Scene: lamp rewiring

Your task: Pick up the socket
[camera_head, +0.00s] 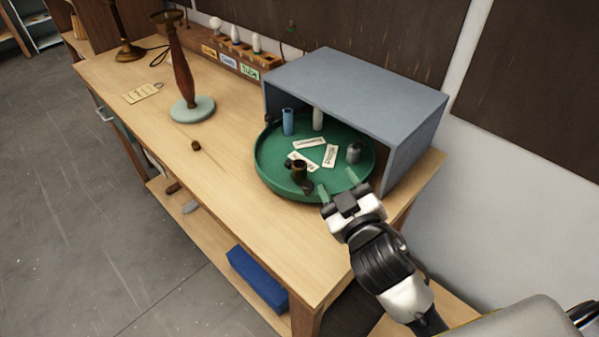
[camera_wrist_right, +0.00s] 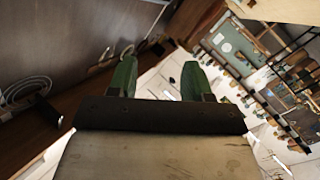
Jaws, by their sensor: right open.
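A small dark brass, cup-shaped piece that looks like the socket (camera_head: 298,170) stands in the round green tray (camera_head: 262,176), near its front edge. A small dark piece (camera_head: 307,187) lies right beside it. My right gripper (camera_head: 337,184) is open, its green fingertips apart and empty at the tray's front right rim. It is to the right of the socket and apart from it. In the right wrist view, the open fingers (camera_wrist_right: 160,80) have nothing between them, and I cannot make out the socket there. My left gripper is not in view.
A grey open-fronted box (camera_head: 360,85) covers the tray's back. The tray also holds a blue cylinder (camera_head: 288,121), a white cylinder (camera_head: 318,119), a grey piece (camera_head: 353,152) and paper labels (camera_head: 330,156). A wooden lamp stem (camera_head: 182,70) stands left; the bench's front (camera_head: 240,215) is clear.

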